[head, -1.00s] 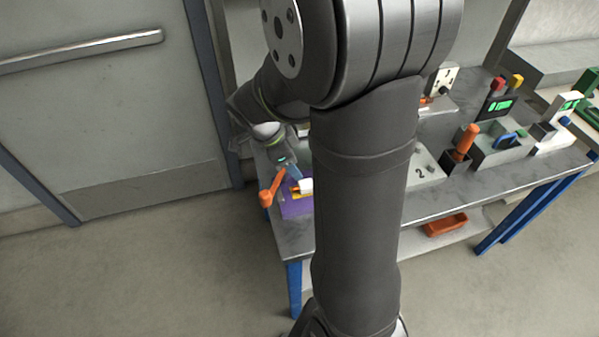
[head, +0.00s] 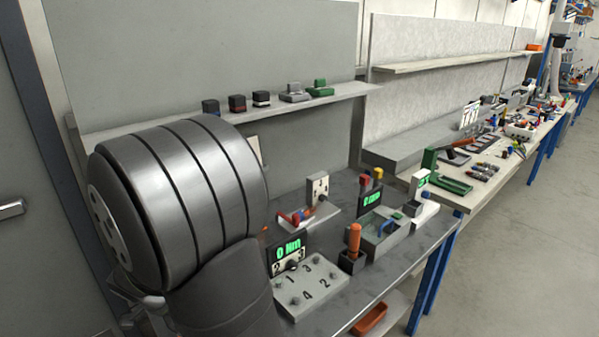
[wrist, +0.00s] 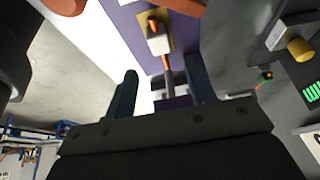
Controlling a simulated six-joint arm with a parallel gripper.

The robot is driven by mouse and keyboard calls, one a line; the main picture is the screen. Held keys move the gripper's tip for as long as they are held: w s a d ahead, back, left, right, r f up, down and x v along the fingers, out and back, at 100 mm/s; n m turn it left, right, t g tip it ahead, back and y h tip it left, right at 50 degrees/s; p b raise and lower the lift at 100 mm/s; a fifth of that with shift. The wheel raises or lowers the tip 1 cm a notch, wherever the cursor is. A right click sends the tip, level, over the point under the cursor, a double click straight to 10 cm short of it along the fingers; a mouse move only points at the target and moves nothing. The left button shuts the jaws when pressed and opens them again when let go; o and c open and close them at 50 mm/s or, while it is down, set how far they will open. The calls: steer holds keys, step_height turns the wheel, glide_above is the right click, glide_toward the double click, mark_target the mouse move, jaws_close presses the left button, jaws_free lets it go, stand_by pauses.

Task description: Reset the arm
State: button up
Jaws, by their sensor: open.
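My gripper (wrist: 163,72) shows in the wrist view with its two dark fingers apart. No object is visibly clamped between them. Ahead of it lies a purple board (wrist: 128,22) with a yellow plate (wrist: 169,42) and a white block with an orange tip (wrist: 159,42). How far these are from the fingertips I cannot tell. In the head view my large grey arm joint fills the lower left, and my gripper does not show there.
In the head view the bench holds a numbered grey block (head: 312,289), an orange-handled tool (head: 354,240), a grey bin (head: 382,235) and a green display (head: 290,252). A shelf (head: 345,93) with small blocks runs behind. An orange tray (head: 369,320) sits below.

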steer(key=x, duration=0.7)
steer(key=shift+d+f, duration=0.1)
steer(key=shift+f, duration=0.15)
steer(key=shift+s+d+r, duration=0.15)
steer(key=shift+s+r, duration=0.05)
steer(key=shift+r, duration=0.15)
steer(key=o, duration=1.1)
steer(key=r, duration=0.1)
steer(key=a+r+n, duration=0.2)
steer(key=shift+w+r+y, duration=0.15)
steer(key=shift+r+y, duration=0.15)
steer(key=shift+r, duration=0.05)
steer(key=s+a+r+n+g+y, duration=0.1)
steer(key=s+a+r+n+g, duration=0.15)
steer(key=r+n, duration=0.7)
steer(key=s+a+r+n+g+y, duration=0.15)
steer(key=s+r+n, duration=0.4)
steer(key=r, duration=0.75)
step_height(320, 180, down, 10)
steer(key=w+n, duration=0.1)
steer(key=w, duration=0.1)
steer(key=shift+a+t, duration=0.25)
steer(key=shift+t, duration=0.15)
